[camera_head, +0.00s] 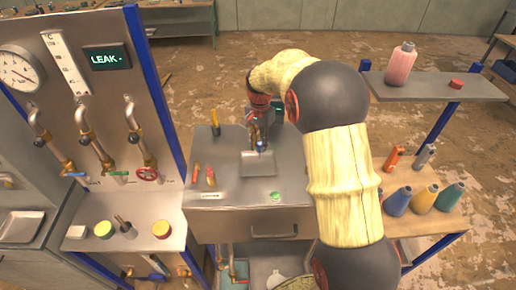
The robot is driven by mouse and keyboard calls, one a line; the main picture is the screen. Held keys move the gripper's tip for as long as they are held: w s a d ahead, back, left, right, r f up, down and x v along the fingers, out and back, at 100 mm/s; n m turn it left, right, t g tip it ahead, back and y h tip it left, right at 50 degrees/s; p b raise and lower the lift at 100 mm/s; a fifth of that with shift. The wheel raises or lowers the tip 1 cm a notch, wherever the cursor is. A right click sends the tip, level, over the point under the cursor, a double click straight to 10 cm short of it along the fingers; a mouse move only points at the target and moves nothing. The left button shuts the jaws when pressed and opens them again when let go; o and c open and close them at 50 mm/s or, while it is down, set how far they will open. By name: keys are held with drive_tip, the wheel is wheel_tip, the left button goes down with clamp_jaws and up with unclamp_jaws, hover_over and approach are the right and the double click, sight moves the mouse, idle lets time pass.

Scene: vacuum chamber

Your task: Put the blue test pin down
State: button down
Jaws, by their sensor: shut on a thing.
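My gripper (258,138) reaches over the grey metal bench (298,190) in the middle of the head view and points down. It is shut on the blue test pin (261,148), of which only a small blue part shows below the fingers. The pin is over or near the back edge of a shallow square grey tray (258,168) on the bench. I cannot tell whether the pin touches the surface. The fingers and wrist hide the rest of it.
A red tool (196,171) and an orange tool (211,176) lie left of the tray. A yellow-handled item (215,123) stands behind them. A green button (275,197) is in front. The gauge panel (100,100) rises at left; a shelf (435,88) is at right.

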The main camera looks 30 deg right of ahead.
drive_tip(key=shift+w+d+f+p, duration=0.1)
drive_tip(key=shift+w+f+p, duration=0.15)
drive_tip(key=shift+f, duration=0.55)
drive_tip(key=shift+w+a+f+p, duration=0.1)
drive_tip(key=shift+w+f+p, duration=0.1)
drive_tip(key=shift+f, duration=0.65)
drive_tip(key=shift+w+d+f+p, duration=0.1)
drive_tip(key=shift+w+f+p, duration=0.15)
drive_tip(key=shift+f, duration=0.55)
drive_tip(key=shift+f, duration=0.2)
drive_tip(key=c, duration=1.8)
unclamp_jaws()
drive_tip(key=shift+r, duration=0.1)
drive_tip(key=shift+o, duration=0.6)
